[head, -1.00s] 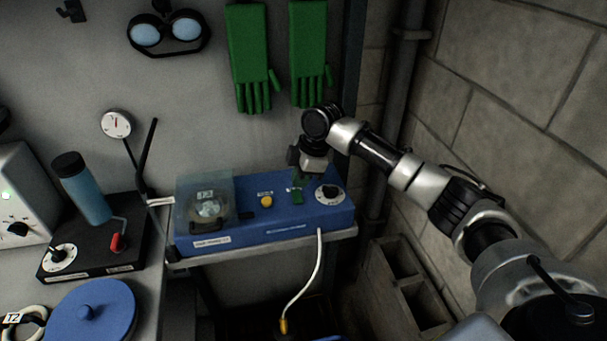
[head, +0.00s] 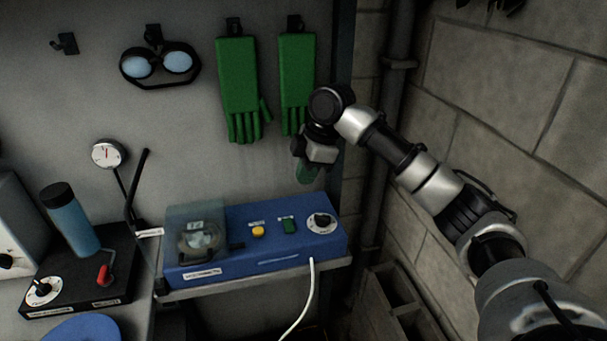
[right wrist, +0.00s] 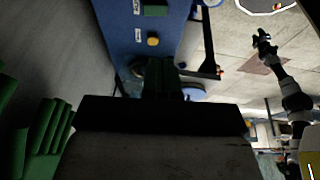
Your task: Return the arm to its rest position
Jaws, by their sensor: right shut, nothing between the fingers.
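My right gripper (head: 307,172) hangs above the blue box (head: 270,262), in front of the wall and below the right green glove. Its greenish fingers are shut, with nothing held. They show dark in the right wrist view (right wrist: 161,78), with the blue box (right wrist: 150,18) beyond them. The box has a yellow button (head: 258,231), a green switch (head: 289,226), a dial (head: 321,222) and a clear cover (head: 197,232). In the right wrist view, an arm with a small gripper (right wrist: 263,42), apparently my left one, stands away over the floor; its jaws are too small to read.
Green gloves (head: 238,85) and goggles (head: 160,64) hang on the wall. A pipe (head: 390,130) and a block wall (head: 500,110) lie close to my right arm. A black unit (head: 82,272) with a blue bottle (head: 70,222) stands left. Hollow blocks (head: 395,305) lie below.

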